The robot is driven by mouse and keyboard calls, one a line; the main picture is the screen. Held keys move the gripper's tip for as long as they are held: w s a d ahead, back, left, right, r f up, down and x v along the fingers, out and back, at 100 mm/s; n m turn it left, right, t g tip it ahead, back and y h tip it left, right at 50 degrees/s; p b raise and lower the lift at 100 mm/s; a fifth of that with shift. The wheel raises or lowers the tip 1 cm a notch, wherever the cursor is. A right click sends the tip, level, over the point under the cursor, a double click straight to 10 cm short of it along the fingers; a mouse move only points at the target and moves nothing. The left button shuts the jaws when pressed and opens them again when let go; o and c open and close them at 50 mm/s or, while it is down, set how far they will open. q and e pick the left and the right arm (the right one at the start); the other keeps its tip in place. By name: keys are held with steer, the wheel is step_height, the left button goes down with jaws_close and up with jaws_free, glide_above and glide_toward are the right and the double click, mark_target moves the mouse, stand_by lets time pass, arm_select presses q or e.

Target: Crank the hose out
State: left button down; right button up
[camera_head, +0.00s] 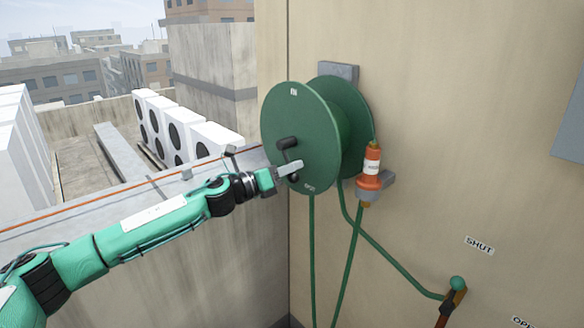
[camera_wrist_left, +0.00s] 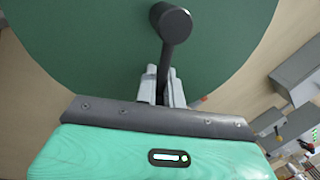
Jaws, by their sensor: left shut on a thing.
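The green hose reel (camera_head: 302,130) is mounted on the beige wall, with its round face toward me. Its dark crank handle (camera_head: 288,146) sits low on that face, left of its middle. My left gripper (camera_head: 287,169) is at the lower part of the crank. In the left wrist view the fingers (camera_wrist_left: 162,88) are shut on the dark crank arm (camera_wrist_left: 166,68), with the round knob (camera_wrist_left: 172,21) just beyond. The green hose (camera_head: 312,255) hangs below the reel. An orange nozzle (camera_head: 370,168) rests upright in a grey holder right of the reel. My right gripper is not in view.
A valve with a green knob (camera_head: 457,284) is at lower right, near a label reading SHUT (camera_head: 480,246). A concrete parapet (camera_head: 200,260) runs along the left. White condensers (camera_head: 180,130) stand beyond it on the roof.

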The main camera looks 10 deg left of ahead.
arm_select(q)
steer(key=shift+s+d+f, duration=0.1)
steer(key=shift+d+f, duration=0.05)
steer(key=shift+f, duration=0.3)
steer(key=shift+s+d+f, duration=0.1)
steer(key=shift+f, duration=0.3)
steer(key=c, duration=1.3)
jaws_free()
steer(key=shift+s+r, duration=0.1)
steer(key=shift+o, duration=0.2)
steer(key=shift+a+r, duration=0.1)
steer(key=shift+r, duration=0.1)
steer(key=shift+a, duration=0.1)
steer(key=b+v, duration=0.4)
steer(key=v, duration=0.9)
steer(key=shift+a, duration=0.25)
steer(key=shift+s, duration=0.1)
